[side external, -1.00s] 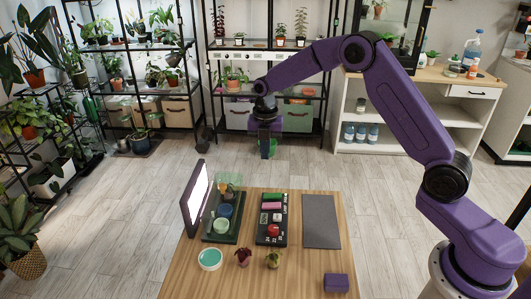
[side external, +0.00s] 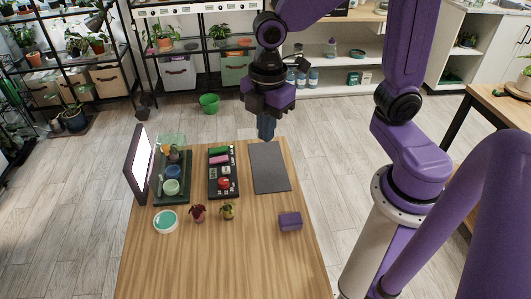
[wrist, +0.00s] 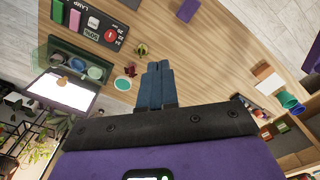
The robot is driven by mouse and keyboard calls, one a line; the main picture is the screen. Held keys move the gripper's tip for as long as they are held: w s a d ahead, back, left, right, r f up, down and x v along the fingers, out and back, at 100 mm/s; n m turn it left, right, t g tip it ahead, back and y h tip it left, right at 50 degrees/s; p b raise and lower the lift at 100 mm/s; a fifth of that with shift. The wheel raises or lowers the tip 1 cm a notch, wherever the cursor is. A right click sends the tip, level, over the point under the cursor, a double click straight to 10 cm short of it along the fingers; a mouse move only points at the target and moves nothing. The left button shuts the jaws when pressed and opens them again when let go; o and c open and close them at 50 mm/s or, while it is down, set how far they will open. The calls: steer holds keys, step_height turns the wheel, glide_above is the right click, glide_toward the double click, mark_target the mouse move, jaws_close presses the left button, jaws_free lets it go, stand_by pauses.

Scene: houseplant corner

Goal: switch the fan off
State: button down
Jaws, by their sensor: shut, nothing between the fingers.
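A black control panel (side external: 214,194) lies on the wooden table, with a green piece (side external: 218,151), a pink piece (side external: 219,160), small white controls (side external: 225,171) and a round red button (side external: 224,183). The panel also shows at upper left in the wrist view (wrist: 122,46), with its red button (wrist: 110,34) and the label "LAMP"; I cannot read a fan label. I cannot make out the fan itself. My gripper (side external: 266,137) is shut and empty, above the far end of the grey mat, right of the panel. Its blue fingers show together in the wrist view (wrist: 158,66).
A bright upright screen (side external: 138,165) stands left of a dark green tray (side external: 160,198) with pots. A grey mat (side external: 269,168) lies right of the panel. A teal-topped dish (side external: 165,221), two small plants (side external: 198,212) and a purple block (side external: 290,221) stand nearer. The near table is clear.

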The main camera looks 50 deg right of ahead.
steer(key=c, duration=1.6)
jaws_free()
steer(key=s+d+m, duration=0.1)
steer(key=s+d, duration=0.1)
steer(key=s, duration=0.2)
steer(key=s+d+m, duration=0.1)
steer(key=s+m, duration=0.1)
steer(key=s, duration=0.2)
steer(key=s+d+m, duration=0.1)
steer(key=s+d, duration=0.1)
steer(key=s, duration=0.3)
steer(key=shift+d+f+m, duration=0.25)
steer(key=shift+d+m, duration=0.05)
steer(key=o, duration=0.4)
steer(key=w+a+m, duration=0.1)
steer(key=w+a, duration=0.3)
steer(key=w, duration=0.5)
steer(key=m, duration=0.3)
glide_above(215, 150)
step_height(215, 150, down, 8)
step_height(215, 150, down, 16)
steer(key=shift+w+f, duration=0.1)
steer(key=shift+c, duration=0.3)
